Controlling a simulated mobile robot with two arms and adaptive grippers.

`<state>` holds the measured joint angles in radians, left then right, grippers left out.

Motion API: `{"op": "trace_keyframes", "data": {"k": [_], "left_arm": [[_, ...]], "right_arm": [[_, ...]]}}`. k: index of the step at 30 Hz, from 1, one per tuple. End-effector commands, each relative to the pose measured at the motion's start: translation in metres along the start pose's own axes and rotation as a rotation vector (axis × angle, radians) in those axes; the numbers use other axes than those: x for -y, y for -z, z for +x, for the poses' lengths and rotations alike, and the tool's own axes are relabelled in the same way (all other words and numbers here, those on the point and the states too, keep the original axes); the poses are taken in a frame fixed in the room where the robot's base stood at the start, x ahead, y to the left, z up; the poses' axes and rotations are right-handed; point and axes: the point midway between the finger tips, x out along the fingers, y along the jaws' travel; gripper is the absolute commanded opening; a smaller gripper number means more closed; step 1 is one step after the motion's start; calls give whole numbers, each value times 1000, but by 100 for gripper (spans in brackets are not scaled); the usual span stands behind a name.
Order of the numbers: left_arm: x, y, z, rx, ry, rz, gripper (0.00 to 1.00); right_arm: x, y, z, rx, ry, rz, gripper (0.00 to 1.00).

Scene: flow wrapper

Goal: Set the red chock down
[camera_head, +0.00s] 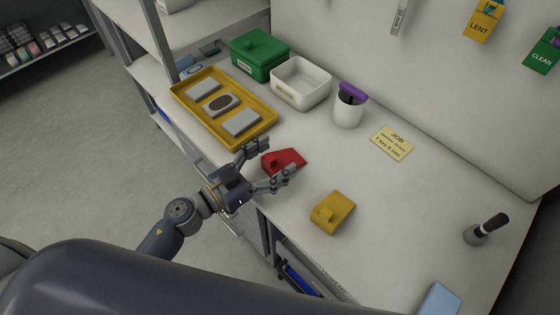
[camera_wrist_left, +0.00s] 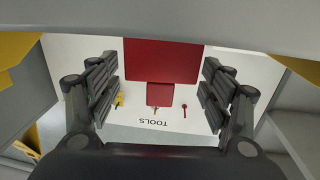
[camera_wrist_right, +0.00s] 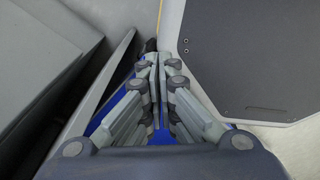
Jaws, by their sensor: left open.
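The red chock (camera_head: 287,159) appears to rest on the white worktop near its front edge, in the head view. My left gripper (camera_head: 278,163) is around it with its fingers spread. In the left wrist view the red chock (camera_wrist_left: 162,60) lies between the two open fingers (camera_wrist_left: 160,92), with a gap on each side. Its underside is hidden, so full contact with the worktop cannot be told. My right gripper (camera_wrist_right: 160,68) shows only in the right wrist view, with its fingers together and nothing seen between them.
A yellow chock (camera_head: 332,212) stands to the right of the red one. A yellow tray (camera_head: 189,111) with grey blocks, a green box (camera_head: 259,57), a white bin (camera_head: 300,84) and a white cup (camera_head: 348,110) stand behind. The worktop right of the yellow chock is mostly clear.

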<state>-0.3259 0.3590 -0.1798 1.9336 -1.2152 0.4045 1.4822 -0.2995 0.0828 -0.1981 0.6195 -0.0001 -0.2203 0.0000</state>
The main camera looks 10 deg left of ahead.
Motion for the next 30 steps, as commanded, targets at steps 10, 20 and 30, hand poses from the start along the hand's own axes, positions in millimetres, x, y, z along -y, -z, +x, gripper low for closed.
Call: {"op": "trace_keyframes", "data": {"k": [10,20,30], "left_arm": [[0,0,0,0,0,0,22],[0,2,0,-1,0,1,17],[0,36,-1,-1,-4,7,17]], "right_arm": [[0,0,0,-1,0,0,0],[2,1,0,-2,3,0,0],[5,3,-19,-3,7,0,0]]}}
